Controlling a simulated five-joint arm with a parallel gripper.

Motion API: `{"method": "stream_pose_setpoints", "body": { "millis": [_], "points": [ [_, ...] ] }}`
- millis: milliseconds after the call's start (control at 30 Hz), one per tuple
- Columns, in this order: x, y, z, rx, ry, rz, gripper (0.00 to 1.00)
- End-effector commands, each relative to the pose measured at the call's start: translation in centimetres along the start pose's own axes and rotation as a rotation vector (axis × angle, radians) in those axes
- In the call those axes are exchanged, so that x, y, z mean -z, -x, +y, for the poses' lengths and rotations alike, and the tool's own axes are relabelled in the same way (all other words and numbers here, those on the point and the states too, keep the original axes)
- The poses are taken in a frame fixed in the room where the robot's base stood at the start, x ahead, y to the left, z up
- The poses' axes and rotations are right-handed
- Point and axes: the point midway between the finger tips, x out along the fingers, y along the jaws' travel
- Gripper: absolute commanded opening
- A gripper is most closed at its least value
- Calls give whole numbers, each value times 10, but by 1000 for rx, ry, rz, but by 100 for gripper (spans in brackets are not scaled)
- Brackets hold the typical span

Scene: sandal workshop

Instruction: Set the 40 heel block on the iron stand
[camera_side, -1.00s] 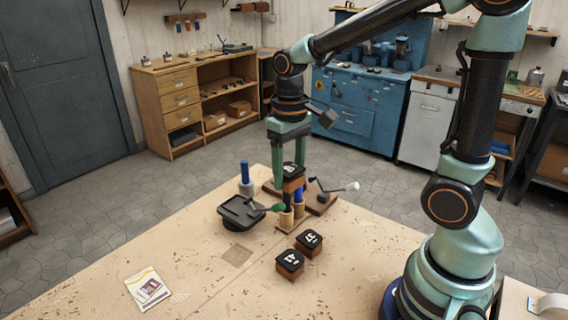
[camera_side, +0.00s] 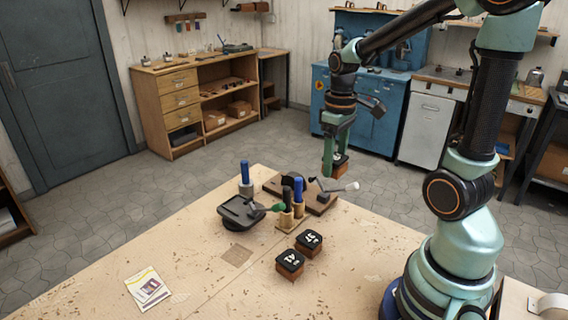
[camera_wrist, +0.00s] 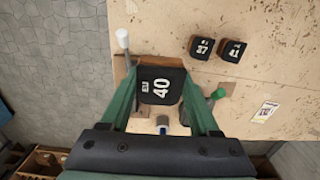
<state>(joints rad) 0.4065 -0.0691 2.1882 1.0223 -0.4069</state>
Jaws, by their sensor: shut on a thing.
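My gripper (camera_side: 334,160) is shut on the 40 heel block (camera_side: 340,165), a brown block with a black top. In the wrist view the block (camera_wrist: 160,85) sits between the fingertips (camera_wrist: 160,92) with its "40" readable. In the side view it hangs in the air near the bench's far right edge, by the lever with a white knob. A black flat-topped stand on a round base (camera_side: 237,210), which looks like the iron stand, is on the bench to the left, apart from the block. Its top looks empty.
Two similar blocks, 37 (camera_wrist: 201,47) and 41 (camera_wrist: 232,50), stand at the bench's middle front. A holder with upright tool handles (camera_side: 290,208), a wooden base with a white-knobbed lever (camera_side: 318,204) and a blue-handled tool (camera_side: 245,175) stand nearby. Cards (camera_side: 148,288) lie at front left.

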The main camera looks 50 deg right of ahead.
Motion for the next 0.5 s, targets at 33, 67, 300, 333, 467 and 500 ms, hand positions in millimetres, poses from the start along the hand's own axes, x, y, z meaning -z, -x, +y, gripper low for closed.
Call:
{"method": "stream_pose_setpoints", "body": {
  "millis": [33, 67, 300, 333, 467, 500],
  "points": [
    [-1, -14, -1, 3, 0, -8, 7],
    [-1, -22, -1, 4, 0, -8, 7],
    [-2, -81, -1, 4, 0, -8, 7],
    [-2, -87, -1, 4, 0, -8, 7],
    [-1, -111, -1, 3, 0, -6, 7],
    [-1, -116, -1, 2, 0, -5, 7]
  ]
}}
